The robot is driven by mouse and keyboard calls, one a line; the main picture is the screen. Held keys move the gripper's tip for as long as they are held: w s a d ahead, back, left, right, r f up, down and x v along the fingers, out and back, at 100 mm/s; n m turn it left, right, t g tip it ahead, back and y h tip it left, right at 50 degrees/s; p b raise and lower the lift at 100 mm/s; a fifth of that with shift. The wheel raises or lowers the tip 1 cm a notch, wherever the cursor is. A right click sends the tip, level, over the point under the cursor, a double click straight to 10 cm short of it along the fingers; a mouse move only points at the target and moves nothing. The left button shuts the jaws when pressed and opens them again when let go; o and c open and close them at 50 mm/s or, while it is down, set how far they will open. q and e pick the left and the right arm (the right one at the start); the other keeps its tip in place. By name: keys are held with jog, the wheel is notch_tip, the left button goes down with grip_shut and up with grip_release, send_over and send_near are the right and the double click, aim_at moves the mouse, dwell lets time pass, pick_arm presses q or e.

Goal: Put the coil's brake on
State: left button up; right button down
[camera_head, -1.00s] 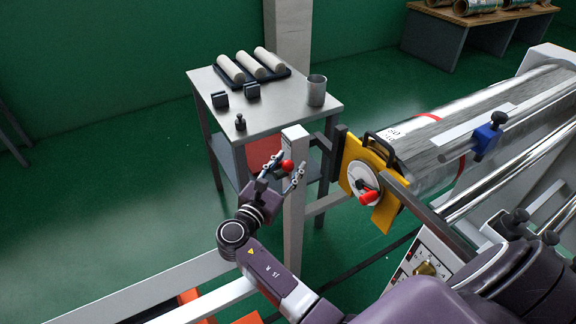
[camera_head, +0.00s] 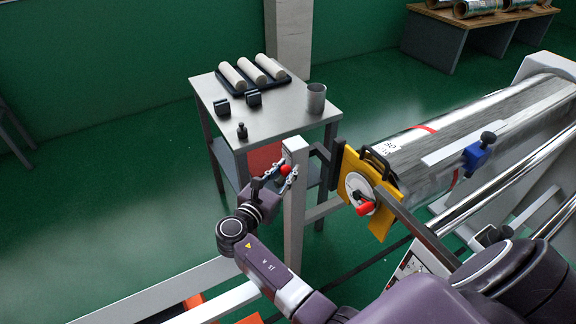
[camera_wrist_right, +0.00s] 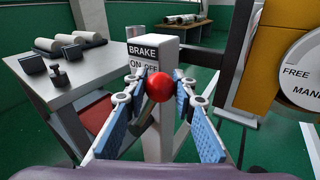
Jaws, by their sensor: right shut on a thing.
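The brake is a white post (camera_wrist_right: 155,55) labelled BRAKE, with ON and OFF marked below. Its lever ends in a red ball knob (camera_wrist_right: 159,88), seen just under and right of OFF in the wrist view; the knob also shows in the head view (camera_head: 285,169). My right gripper (camera_head: 282,172) is shut on the knob, its blue-padded fingers on either side of it. My left gripper is not in view.
A yellow plate (camera_head: 379,222) with a white dial and red handle stands right of the post. The dial reads FREE and part of another word. A steel table (camera_head: 285,118) behind holds rollers, a cup and small dark blocks. Green floor is open at left.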

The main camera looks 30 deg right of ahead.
jog(key=shift+w+r+n+p, duration=0.3)
jog(key=shift+w+r+p, duration=0.15)
jog(key=shift+p, duration=0.25)
jog(key=shift+w+f+y, duration=0.1)
jog(key=shift+f+y, duration=0.05)
jog(key=shift+y, duration=0.15)
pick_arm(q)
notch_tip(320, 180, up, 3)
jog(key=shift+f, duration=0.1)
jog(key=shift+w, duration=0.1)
pick_arm(e)
jog(key=c, duration=1.6)
grip_release()
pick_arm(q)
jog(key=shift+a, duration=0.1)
pick_arm(e)
notch_tip(320, 180, up, 10)
jog(key=shift+f, duration=0.1)
